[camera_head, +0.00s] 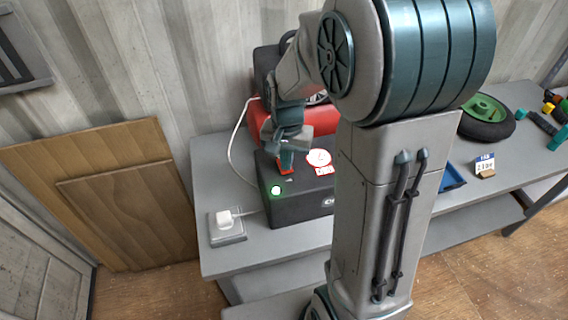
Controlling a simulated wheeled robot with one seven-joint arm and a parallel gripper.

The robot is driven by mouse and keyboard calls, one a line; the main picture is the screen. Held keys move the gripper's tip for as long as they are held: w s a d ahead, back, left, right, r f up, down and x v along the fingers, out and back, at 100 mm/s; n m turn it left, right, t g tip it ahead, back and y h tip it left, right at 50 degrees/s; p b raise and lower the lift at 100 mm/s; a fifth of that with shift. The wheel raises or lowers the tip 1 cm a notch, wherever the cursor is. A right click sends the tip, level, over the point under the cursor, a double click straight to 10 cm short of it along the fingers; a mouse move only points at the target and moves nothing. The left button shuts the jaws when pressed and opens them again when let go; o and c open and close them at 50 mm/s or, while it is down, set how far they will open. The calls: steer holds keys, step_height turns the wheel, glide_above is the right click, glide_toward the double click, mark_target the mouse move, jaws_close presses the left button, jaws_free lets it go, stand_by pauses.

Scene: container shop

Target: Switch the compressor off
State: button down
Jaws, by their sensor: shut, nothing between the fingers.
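The compressor has a dark control box (300,206) at the front of the grey bench, with a red tank (258,118) behind it. A green lamp (276,190) glows on the box's left corner. A red switch (283,169) sits on top of the box, partly hidden by my fingers. A white round gauge (319,157) is to its right. My gripper (287,160) is shut and empty, pointing down at the switch. I cannot tell whether the fingertips touch it. My arm hides the box's right side.
A white plug (226,217) sits in a grey socket plate (227,231) on the bench (215,170), with a cable running back. To the right are a wheel (486,117), a blue tray (453,179) and a small label card (485,163). Wooden boards (100,190) lean at left.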

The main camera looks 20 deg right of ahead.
steer(key=shift+f, duration=0.25)
steer(key=shift+r, duration=0.1)
step_height(320, 180, up, 7)
steer(key=p, duration=0.5)
stand_by(0.3)
stand_by(0.4)
steer(key=s+r+n+t, duration=0.3)
steer(key=s+r+n, duration=0.3)
steer(key=s, duration=0.8)
step_height(320, 180, up, 3)
steer(key=shift+s+r+t, duration=0.15)
steer(key=shift+r+t, duration=0.05)
steer(key=shift+t, duration=0.2)
